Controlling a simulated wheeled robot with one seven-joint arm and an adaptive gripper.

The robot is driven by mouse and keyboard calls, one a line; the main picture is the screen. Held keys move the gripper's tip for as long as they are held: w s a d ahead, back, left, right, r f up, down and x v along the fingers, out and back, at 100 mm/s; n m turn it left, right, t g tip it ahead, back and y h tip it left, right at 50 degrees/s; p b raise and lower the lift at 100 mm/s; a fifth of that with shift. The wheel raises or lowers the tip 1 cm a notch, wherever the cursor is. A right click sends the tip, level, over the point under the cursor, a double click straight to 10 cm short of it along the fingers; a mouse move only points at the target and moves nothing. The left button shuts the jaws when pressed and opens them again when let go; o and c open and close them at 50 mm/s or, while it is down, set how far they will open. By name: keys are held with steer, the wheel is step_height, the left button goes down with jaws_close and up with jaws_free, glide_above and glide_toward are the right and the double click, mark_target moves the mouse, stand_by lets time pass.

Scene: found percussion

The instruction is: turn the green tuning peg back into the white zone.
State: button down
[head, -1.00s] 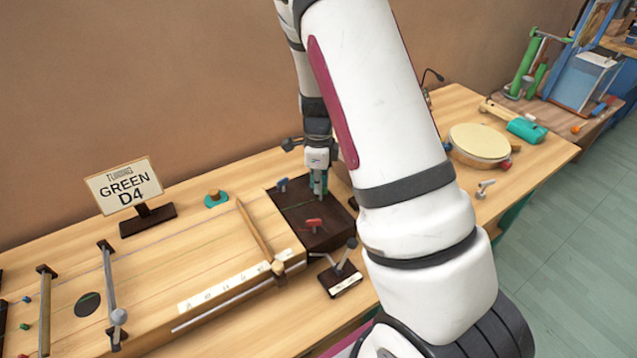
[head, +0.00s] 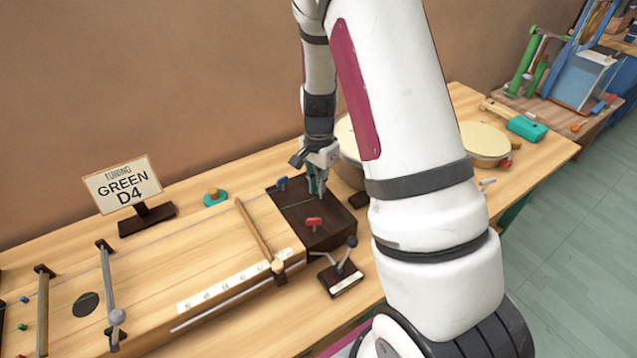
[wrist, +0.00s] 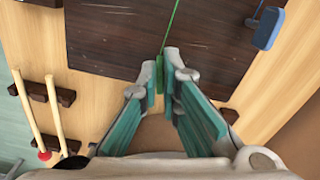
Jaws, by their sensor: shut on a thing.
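The green tuning peg (wrist: 159,76) shows in the wrist view between my fingertips, at the edge of the dark wooden peg block (wrist: 120,45), with a green string running away from it. My gripper (wrist: 163,70) is shut on this peg. In the head view my gripper (head: 317,188) is at the far right part of the peg block (head: 335,233), and its fingers hide the green peg. A blue peg (head: 282,183) and a red peg (head: 314,223) stand on the same block. I cannot make out a white zone.
The blue peg (wrist: 266,27) is at upper right in the wrist view. A small stand with a grey lever (head: 345,275) is in front of the block. A "TUNING GREEN D4" sign (head: 124,185) stands at left. A drum (head: 484,141) is at right.

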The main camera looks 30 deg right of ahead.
steer(key=n, duration=0.6)
steer(key=shift+s+d+n, duration=0.1)
steer(key=shift+n, duration=0.2)
steer(key=n, duration=0.6)
steer(key=shift+s+d+r+p, duration=0.1)
steer(key=shift+d+p, duration=0.05)
steer(key=shift+p, duration=0.25)
steer(key=n+p, duration=0.1)
steer(key=n, duration=0.5)
steer(key=shift+d+n+p, duration=0.15)
steer(key=shift+n+p, duration=0.15)
steer(key=n+p, duration=0.1)
steer(key=n, duration=0.4)
steer(key=shift+d, duration=0.15)
steer(key=shift+n, duration=0.4)
steer(key=c, duration=1.8)
jaws_free()
